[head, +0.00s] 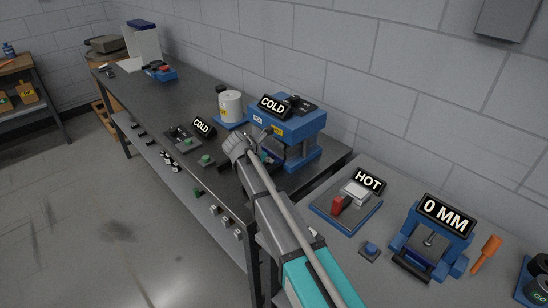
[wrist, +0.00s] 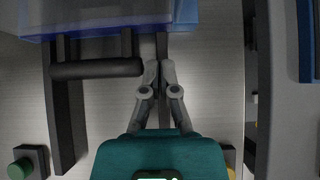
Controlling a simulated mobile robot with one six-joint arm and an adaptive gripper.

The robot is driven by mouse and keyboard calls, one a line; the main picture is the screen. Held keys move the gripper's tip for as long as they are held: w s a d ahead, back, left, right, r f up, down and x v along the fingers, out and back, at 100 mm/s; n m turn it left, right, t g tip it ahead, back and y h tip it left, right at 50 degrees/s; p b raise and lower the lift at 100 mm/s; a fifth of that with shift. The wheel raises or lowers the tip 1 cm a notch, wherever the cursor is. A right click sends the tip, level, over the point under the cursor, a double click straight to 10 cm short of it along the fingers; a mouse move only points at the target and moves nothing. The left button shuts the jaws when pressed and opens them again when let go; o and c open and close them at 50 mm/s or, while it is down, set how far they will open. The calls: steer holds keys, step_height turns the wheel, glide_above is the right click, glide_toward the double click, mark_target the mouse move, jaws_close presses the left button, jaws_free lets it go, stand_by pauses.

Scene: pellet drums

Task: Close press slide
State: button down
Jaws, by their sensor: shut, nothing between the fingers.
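The blue press (head: 300,124) with a COLD sign stands at the right end of the long dark bench. My gripper (head: 262,132) is in front of its left side, and my arm hides part of the press's lower front. In the wrist view my gripper (wrist: 160,66) is shut and empty, its fingertips pointing toward a blue edge (wrist: 100,22) at the top. A black bar handle (wrist: 95,68) lies left of the fingertips, joined to dark rails. I cannot tell from these views how far the slide is out or whether the fingers touch it.
A white canister (head: 230,104) stands left of the press. A small panel with a green button (head: 206,160) and a COLD sign (head: 202,126) is nearer the front edge. The right bench holds a HOT plate unit (head: 345,208) and a blue 0 MM gauge (head: 432,240).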

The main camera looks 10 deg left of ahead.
steer(key=p+v, duration=0.1)
steer(key=v, duration=0.1)
steer(key=shift+r+p, duration=0.3)
steer(key=shift+r, duration=0.05)
steer(key=p+v, duration=0.5)
steer(key=v, duration=0.2)
steer(key=shift+s+a, duration=0.2)
steer(key=shift+s, duration=0.1)
steer(key=shift+s+f, duration=0.1)
